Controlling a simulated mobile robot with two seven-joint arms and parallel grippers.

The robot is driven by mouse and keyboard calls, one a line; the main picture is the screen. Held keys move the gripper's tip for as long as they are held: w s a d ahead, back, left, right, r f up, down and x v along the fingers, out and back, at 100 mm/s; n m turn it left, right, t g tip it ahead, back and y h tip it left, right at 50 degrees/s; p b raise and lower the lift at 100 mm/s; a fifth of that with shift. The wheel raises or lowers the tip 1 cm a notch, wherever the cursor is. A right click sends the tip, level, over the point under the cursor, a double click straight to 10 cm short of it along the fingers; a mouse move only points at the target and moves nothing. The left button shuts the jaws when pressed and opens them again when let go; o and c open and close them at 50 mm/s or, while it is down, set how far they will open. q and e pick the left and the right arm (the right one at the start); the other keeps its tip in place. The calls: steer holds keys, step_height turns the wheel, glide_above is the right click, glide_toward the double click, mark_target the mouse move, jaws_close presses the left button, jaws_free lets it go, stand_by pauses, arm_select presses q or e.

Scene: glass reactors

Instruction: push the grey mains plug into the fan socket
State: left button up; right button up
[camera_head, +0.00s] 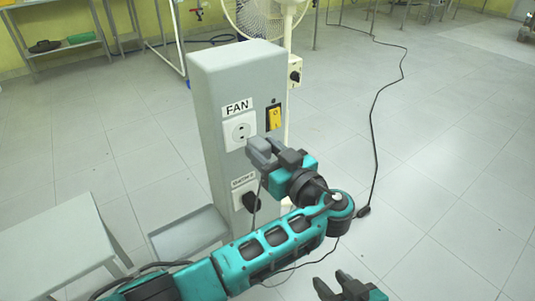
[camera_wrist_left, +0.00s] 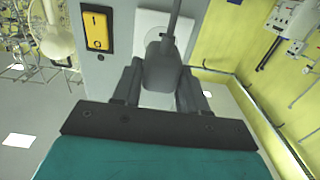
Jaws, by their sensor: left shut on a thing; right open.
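The fan socket (camera_head: 240,131) is a white square plate with a round recess, under a FAN label on a grey pillar (camera_head: 212,75). Its round face and holes show uncovered in the head view. The grey mains plug (camera_head: 261,152) is just below and right of it, in front of the pillar. My left gripper (camera_head: 275,155) is shut on the plug. In the left wrist view the plug (camera_wrist_left: 160,72) sits between the fingers, its cable rising, and hides much of the white socket plate (camera_wrist_left: 150,22). My right gripper (camera_head: 340,285) is open and empty at the bottom edge.
A yellow rocker switch (camera_head: 274,117) is right of the socket. A black plug (camera_head: 251,202) sits in a lower socket. A white fan (camera_head: 258,18) stands behind the pillar. A grey bench (camera_head: 55,235) is at left; a dark cable (camera_head: 375,130) lies on the floor at right.

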mark_target(251, 138)
arm_select(q)
steer(key=shift+b+x, duration=0.85)
steer(key=shift+x, duration=0.9)
steer(key=shift+w+a, duration=0.35)
steer(key=shift+w, duration=0.1)
steer(key=shift+w+a+r, duration=0.2)
steer(key=shift+w+a, duration=0.05)
stand_by(0.9)
jaws_close()
steer(key=o, duration=0.7)
jaws_free()
steer(key=shift+w, duration=0.1)
steer(key=shift+o, duration=1)
steer(key=shift+w+a+f, duration=0.1)
steer(key=shift+f, duration=0.05)
steer(key=o, duration=0.3)
steer(key=shift+o, duration=0.2)
